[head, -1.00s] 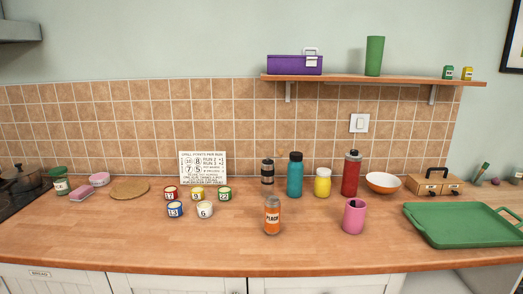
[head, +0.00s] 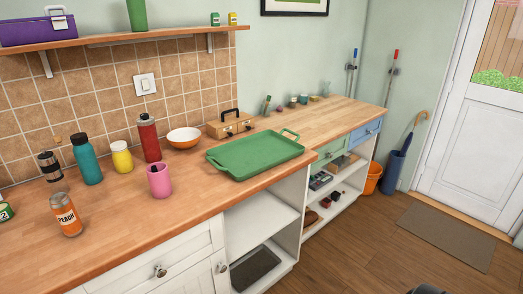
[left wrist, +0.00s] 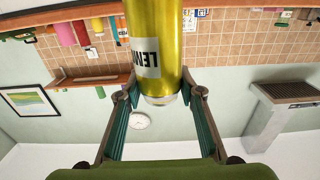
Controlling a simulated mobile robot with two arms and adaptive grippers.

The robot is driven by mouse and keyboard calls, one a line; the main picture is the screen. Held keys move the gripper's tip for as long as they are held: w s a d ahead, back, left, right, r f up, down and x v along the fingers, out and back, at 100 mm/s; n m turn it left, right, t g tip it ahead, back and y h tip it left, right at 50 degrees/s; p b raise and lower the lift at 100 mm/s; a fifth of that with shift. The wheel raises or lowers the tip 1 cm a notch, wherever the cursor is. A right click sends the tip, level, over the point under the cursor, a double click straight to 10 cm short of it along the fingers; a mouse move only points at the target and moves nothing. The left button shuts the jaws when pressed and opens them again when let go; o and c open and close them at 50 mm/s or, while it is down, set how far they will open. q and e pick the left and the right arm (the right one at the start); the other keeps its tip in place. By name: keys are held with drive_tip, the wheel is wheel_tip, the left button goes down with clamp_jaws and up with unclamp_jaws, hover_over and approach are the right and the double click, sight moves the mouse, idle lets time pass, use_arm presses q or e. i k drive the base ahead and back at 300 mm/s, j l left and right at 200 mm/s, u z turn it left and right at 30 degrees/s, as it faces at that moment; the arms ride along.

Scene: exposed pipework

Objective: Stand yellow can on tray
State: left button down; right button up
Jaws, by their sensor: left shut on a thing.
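A shiny yellow can (left wrist: 158,30) with a white label reading "LEM" fills the top middle of the left wrist view, which shows the room upside down. My left gripper (left wrist: 161,95) is shut on the can, one finger on each side near one end. The green tray (head: 255,157) lies on the wooden counter in the middle of the head view and looks empty. Neither the can nor the left gripper shows in the head view, so their distance from the tray cannot be told. My right gripper is in no view.
Left of the tray stand a pink cup (head: 159,180), a white-and-orange bowl (head: 184,138), a red bottle (head: 149,138) and a peach jar (head: 66,215). A wooden toolbox (head: 230,124) is behind it. Bare counter (head: 340,112) lies beyond the tray.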

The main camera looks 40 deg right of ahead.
sight(272, 148)
drive_tip(key=i+l, duration=0.1)
drive_tip(key=l, duration=1.2)
drive_tip(key=i+l, duration=0.15)
drive_tip(key=l, duration=0.55)
drive_tip(key=i+l, duration=0.1)
drive_tip(key=l, duration=0.55)
